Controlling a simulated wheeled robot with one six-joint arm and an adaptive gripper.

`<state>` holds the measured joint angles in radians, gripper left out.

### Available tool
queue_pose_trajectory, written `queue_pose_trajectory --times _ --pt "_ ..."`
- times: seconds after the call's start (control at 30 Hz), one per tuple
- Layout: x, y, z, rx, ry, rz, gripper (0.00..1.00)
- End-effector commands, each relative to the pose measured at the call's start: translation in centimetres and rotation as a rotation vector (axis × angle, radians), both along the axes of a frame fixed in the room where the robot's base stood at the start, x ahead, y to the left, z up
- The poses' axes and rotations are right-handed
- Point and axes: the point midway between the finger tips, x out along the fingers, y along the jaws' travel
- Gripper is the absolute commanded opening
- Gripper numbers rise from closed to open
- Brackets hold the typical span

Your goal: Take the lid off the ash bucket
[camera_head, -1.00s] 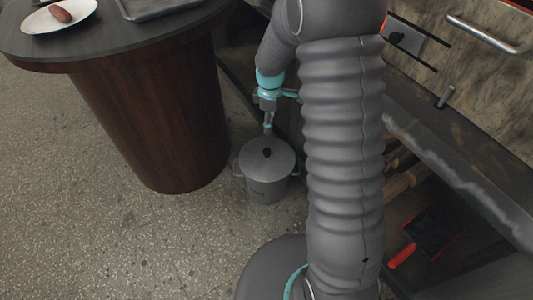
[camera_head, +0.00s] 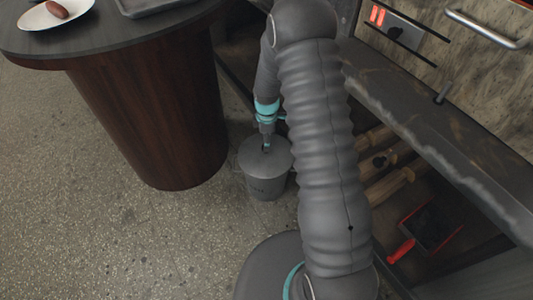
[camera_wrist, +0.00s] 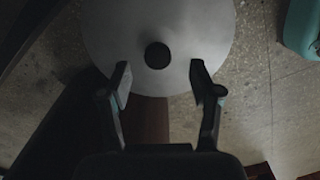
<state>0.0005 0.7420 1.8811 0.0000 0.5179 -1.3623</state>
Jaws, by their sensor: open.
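The grey ash bucket (camera_head: 265,185) stands upright on the floor beside the round table's base. Its lid (camera_head: 255,157) is on it; in the wrist view the lid (camera_wrist: 190,25) is a pale disc with a round black knob (camera_wrist: 158,55) in the middle. My gripper (camera_head: 267,147) is just above the lid in the head view and hides most of the knob there. In the wrist view my gripper (camera_wrist: 160,80) is open, its fingers apart to the left and right, with the knob between and slightly beyond the tips. Nothing is held.
The round dark table (camera_head: 120,40) with a plate (camera_head: 75,12) and tray (camera_head: 140,8) stands at left. At right is a counter (camera_head: 440,140) with logs (camera_head: 385,185) and a red-handled dustpan (camera_head: 430,225) below.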

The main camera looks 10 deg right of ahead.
Motion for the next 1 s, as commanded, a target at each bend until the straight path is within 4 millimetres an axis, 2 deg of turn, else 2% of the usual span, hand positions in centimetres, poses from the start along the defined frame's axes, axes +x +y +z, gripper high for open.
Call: queue_pose_trajectory --times 0.4,0.67,0.77,0.93,1.0 --pt "0.4 0.2 -4.8 -0.001 0.002 0.0 0.64" --pt "0.4 0.2 -5.0 0.0 0.0 0.0 0.64" --pt "0.4 0.2 -5.0 0.0 0.0 0.0 0.44" --pt "0.4 0.2 -5.0 0.0 0.0 0.0 0.01" --pt "0.4 0.2 -5.0 0.0 0.0 0.0 0.0"
